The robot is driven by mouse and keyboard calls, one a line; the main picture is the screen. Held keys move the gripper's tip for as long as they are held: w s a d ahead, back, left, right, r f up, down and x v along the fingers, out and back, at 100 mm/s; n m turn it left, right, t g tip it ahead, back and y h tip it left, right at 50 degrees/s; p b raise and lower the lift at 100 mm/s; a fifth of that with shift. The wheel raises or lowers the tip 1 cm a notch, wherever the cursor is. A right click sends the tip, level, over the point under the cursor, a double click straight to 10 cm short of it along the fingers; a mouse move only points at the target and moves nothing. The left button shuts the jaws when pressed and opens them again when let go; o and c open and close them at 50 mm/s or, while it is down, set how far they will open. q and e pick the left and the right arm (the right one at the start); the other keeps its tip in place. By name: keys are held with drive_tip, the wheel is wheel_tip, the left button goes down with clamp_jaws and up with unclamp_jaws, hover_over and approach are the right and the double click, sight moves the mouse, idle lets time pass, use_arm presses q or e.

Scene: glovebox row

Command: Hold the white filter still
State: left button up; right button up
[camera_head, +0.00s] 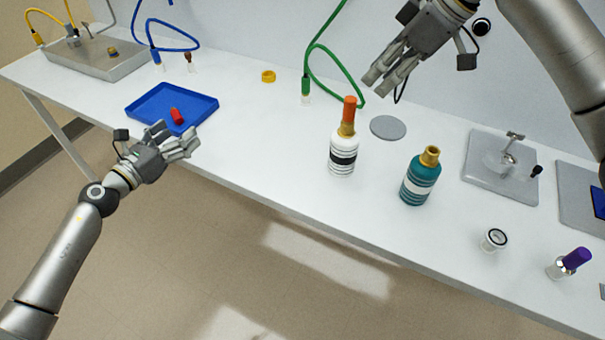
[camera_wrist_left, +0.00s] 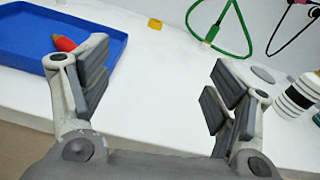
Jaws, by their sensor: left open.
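A small white cylinder with a black ring on top, which looks like the white filter (camera_head: 494,239), stands upright near the table's front edge at the right in the head view. Nothing touches it. My left gripper (camera_head: 177,139) is open and empty, just in front of the blue tray, far to the left of the filter. In the left wrist view its fingers (camera_wrist_left: 157,82) are wide apart with only bare table between them. My right gripper (camera_head: 376,84) is above the back of the table, up and left of the filter, with no object visible in it.
A blue tray (camera_head: 143,111) holds a red piece (camera_head: 177,116). A white bottle (camera_head: 343,154) with an orange top and a teal bottle (camera_head: 417,182) stand mid-table. A purple-capped item (camera_head: 575,259) is right of the filter; a grey plate (camera_head: 483,176) with a fixture lies behind.

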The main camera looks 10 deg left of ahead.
sight(345, 153)
use_arm(q)
drive_tip(key=d+f+m+h, duration=0.1)
drive_tip(key=d, duration=0.4)
drive_tip(key=d+f+m+g+h, duration=0.1)
drive_tip(key=d, duration=0.4)
drive_tip(key=d+f+m+h, duration=0.1)
drive_tip(key=d+h, duration=0.1)
drive_tip(key=d, duration=0.4)
drive_tip(key=shift+s+f+g, duration=0.1)
drive_tip(key=shift+s+g, duration=0.2)
drive_tip(key=shift+s, duration=0.05)
drive_tip(key=s+d+m+h, duration=0.1)
drive_tip(key=d, duration=0.4)
drive_tip(key=s+d+m+g+h, duration=0.1)
drive_tip(key=d, duration=0.4)
drive_tip(key=s+d+m+g+h, duration=0.1)
drive_tip(key=d+m, duration=0.1)
drive_tip(key=d, duration=0.3)
drive_tip(key=shift+s+d+h, duration=0.15)
drive_tip(key=shift+s+h, duration=0.2)
drive_tip(key=shift+h, duration=0.05)
drive_tip(key=x, duration=1.1)
drive_tip(key=shift+w+d, duration=0.25)
drive_tip(key=shift+d, duration=0.1)
drive_tip(key=shift+f, duration=0.1)
drive_tip(key=c, duration=1.3)
